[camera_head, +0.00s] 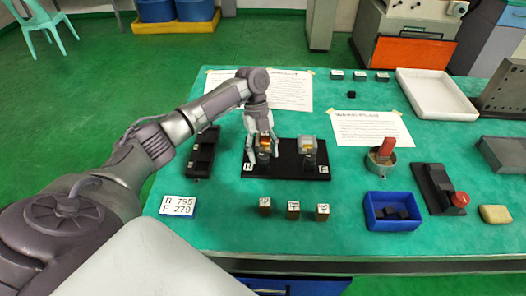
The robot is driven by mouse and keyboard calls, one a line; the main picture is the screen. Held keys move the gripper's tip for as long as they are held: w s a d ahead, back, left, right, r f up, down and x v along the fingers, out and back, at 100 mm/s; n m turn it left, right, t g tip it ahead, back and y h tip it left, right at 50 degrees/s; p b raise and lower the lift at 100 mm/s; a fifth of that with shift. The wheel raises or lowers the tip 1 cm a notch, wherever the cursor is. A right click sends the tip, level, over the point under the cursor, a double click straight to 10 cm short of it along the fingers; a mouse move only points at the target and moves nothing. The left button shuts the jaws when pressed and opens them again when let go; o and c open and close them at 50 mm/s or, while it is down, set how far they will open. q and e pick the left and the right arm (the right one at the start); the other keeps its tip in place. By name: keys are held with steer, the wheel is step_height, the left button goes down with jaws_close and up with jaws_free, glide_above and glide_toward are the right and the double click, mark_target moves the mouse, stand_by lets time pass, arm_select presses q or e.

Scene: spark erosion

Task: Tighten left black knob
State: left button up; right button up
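A black base plate (287,171) lies on the green table and bears two small fixtures. The left fixture (264,160) has a dark lower part and holds an orange copper-coloured block (264,142). The right fixture (308,160) holds a grey block (307,144). My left gripper (263,150) points down over the left fixture. Its fingers are apart, one on each side of the block; I cannot tell whether they touch anything. The left black knob is too small and covered to make out clearly. My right gripper is not in view.
A black tray (202,155) stands left of the plate. A blue bin (392,211), a red-handled round fixture (381,160) and a red button box (440,190) stand right. A white tray (436,110) is at the back.

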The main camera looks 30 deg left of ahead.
arm_select(q)
steer(key=shift+r, duration=0.1)
steer(key=v, duration=1.1)
steer(key=shift+w+a+r, duration=0.2)
steer(key=shift+r, duration=0.15)
